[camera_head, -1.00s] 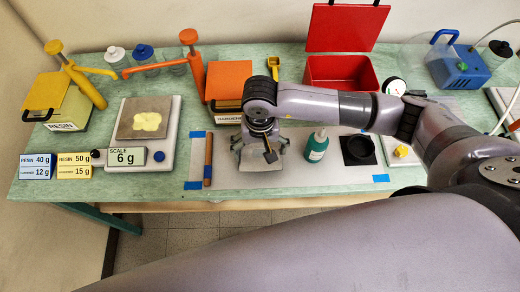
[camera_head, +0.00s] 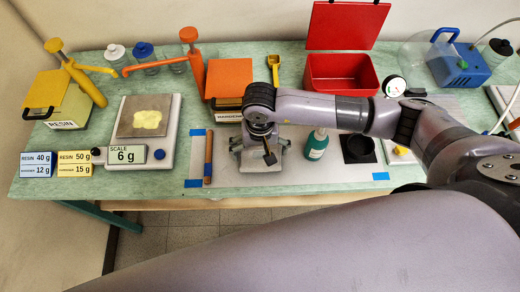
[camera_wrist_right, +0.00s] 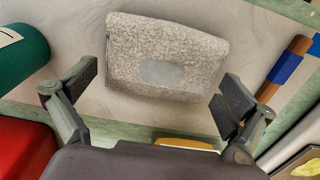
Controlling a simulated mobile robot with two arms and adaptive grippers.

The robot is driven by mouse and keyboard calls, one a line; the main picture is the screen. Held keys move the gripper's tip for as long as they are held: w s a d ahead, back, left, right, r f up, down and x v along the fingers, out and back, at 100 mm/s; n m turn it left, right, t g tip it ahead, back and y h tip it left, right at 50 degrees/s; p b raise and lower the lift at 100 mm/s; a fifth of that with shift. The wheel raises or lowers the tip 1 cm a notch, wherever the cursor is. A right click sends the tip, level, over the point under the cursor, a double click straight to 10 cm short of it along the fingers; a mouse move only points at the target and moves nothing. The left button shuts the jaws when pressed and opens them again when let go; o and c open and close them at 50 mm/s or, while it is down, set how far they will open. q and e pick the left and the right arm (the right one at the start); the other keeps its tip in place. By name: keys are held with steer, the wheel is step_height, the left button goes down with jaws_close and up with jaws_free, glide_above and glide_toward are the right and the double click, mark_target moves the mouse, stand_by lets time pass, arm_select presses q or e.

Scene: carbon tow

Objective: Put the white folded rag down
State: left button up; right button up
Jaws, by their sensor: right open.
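The white folded rag (camera_wrist_right: 192,50) shows in the right wrist view as a grey-white, rough-textured pad with a smooth grey oval patch. It lies flat on the pale sheet (camera_wrist_right: 262,38). My right gripper (camera_wrist_right: 162,80) is open, with one finger to each side of the rag; a gap shows on the left, and I cannot tell whether the right finger touches it. In the head view the right gripper (camera_head: 262,156) points down over the sheet between a brown roller and a green bottle, and it largely hides the rag. My left gripper is not in view.
The brown roller (camera_head: 208,158) lies left of the right gripper. Behind are the hardener box (camera_head: 230,78) and an open red bin (camera_head: 341,70). The scale (camera_head: 140,155) is farther left.

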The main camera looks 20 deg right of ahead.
mark_target(260, 154)
steer(key=shift+r, duration=0.1)
steer(key=shift+r+p, duration=0.2)
steer(key=shift+p, duration=0.15)
step_height(260, 154, up, 12)
steer(key=b, duration=0.4)
steer(key=shift+f, duration=0.15)
